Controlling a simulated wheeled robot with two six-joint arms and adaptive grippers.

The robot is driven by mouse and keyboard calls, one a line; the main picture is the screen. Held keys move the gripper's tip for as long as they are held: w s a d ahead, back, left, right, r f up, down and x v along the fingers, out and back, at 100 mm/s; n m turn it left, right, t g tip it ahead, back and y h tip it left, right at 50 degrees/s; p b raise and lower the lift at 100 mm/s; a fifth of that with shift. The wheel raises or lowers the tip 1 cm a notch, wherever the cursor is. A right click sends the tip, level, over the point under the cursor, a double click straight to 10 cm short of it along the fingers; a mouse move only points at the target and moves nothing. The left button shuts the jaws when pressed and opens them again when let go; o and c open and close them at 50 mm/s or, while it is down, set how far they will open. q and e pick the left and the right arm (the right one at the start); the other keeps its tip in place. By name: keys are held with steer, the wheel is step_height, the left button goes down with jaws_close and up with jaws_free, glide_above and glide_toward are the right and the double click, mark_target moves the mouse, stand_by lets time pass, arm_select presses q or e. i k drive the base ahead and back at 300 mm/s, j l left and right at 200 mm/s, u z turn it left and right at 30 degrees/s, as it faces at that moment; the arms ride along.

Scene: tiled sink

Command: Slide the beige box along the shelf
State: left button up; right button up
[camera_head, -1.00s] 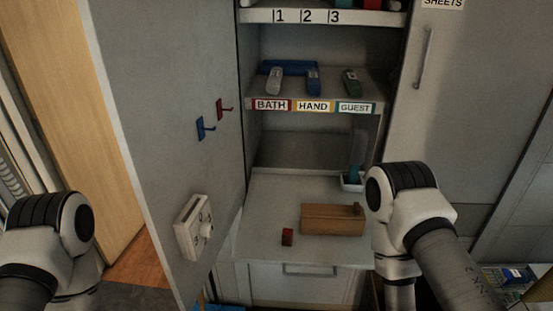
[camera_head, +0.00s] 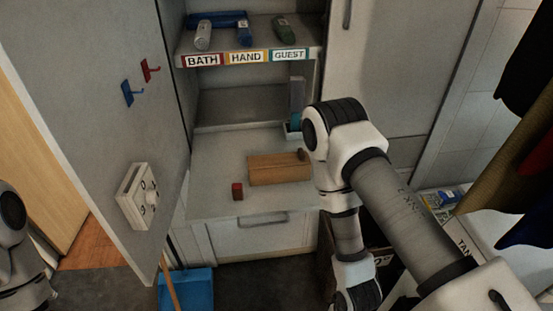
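A tan wooden box (camera_head: 279,168), the closest match to the beige box, lies lengthwise on the low pale shelf (camera_head: 215,207) of the open cabinet. A small dark knob-like piece shows at its right end. A small dark red block (camera_head: 237,191) sits on the shelf in front and to the left of the box, apart from it. My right arm rises from the lower right, bends just right of the box and goes down past the shelf's right side. Its gripper is not in view. Only part of my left arm shows at the left edge, without its gripper.
The open cabinet door (camera_head: 110,90) stands on the left, with hooks and a dial box (camera_head: 138,195). An upper shelf labelled BATH, HAND, GUEST (camera_head: 246,58) holds several items. Bare shelf lies left of the box.

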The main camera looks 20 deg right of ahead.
mark_target(301, 172)
steer(key=i+j+z, duration=0.45)
steer(key=j, duration=0.15)
steer(key=i+j+z, duration=0.2)
steer(key=j, duration=0.15)
steer(key=j+z, duration=0.2)
steer(key=j, duration=0.15)
steer(key=i+j+z, duration=0.25)
steer(key=j, duration=0.15)
steer(key=k+l, duration=0.05)
steer(key=k, duration=0.05)
